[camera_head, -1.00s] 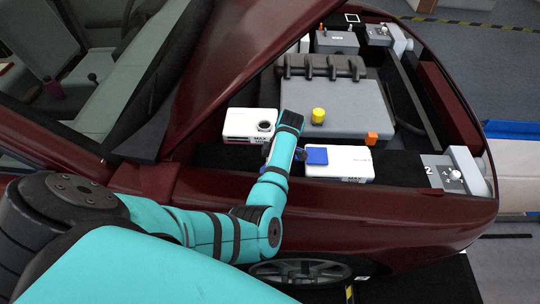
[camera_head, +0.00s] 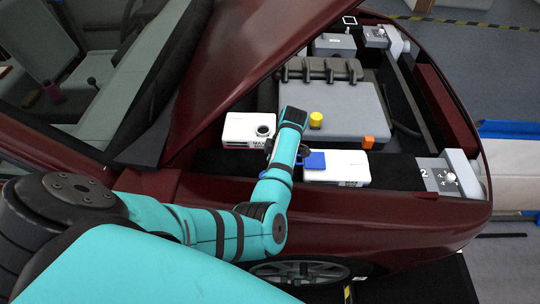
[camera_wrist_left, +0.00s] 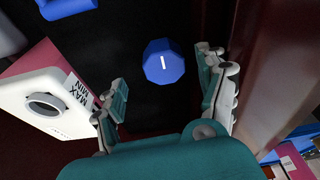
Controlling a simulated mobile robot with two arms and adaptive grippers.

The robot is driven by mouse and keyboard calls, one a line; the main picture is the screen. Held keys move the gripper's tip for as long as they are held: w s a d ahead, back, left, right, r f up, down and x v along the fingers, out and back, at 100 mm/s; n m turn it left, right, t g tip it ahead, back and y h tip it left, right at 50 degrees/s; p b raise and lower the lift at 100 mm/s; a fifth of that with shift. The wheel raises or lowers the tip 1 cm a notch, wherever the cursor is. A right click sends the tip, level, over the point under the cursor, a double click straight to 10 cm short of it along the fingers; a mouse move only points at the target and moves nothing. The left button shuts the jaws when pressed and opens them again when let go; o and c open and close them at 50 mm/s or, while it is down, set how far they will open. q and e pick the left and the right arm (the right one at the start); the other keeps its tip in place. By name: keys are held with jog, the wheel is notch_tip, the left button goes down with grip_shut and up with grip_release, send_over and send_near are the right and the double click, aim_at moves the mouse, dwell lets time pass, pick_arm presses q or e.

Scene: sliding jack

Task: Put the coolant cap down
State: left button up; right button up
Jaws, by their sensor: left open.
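The coolant cap (camera_wrist_left: 163,62) is blue and faceted with a white mark, and shows in the left wrist view against a dark surface. My left gripper (camera_wrist_left: 162,72) is open, with one finger on each side of the cap and a gap visible at both sides. The cap appears to lie free of the fingers. The white coolant tank (camera_wrist_left: 50,100) with pink liquid and MAX/MIN marks is left of the gripper, its round mouth uncovered. In the head view the tank (camera_head: 240,127) stands left of my forearm. The cap is not discernible there. My right gripper is out of view.
A second white tank (camera_head: 345,170) with a blue flap (camera_head: 313,160) is right of my arm. The grey engine cover (camera_head: 345,105) with a yellow cap (camera_head: 316,120) and an orange handle (camera_head: 367,142) lies behind. The dark red fender (camera_head: 400,208) edges the bay.

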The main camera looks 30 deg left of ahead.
pick_arm(q)
jog(key=p+v, duration=0.2)
jog(key=v, duration=0.2)
jog(key=shift+f, duration=0.15)
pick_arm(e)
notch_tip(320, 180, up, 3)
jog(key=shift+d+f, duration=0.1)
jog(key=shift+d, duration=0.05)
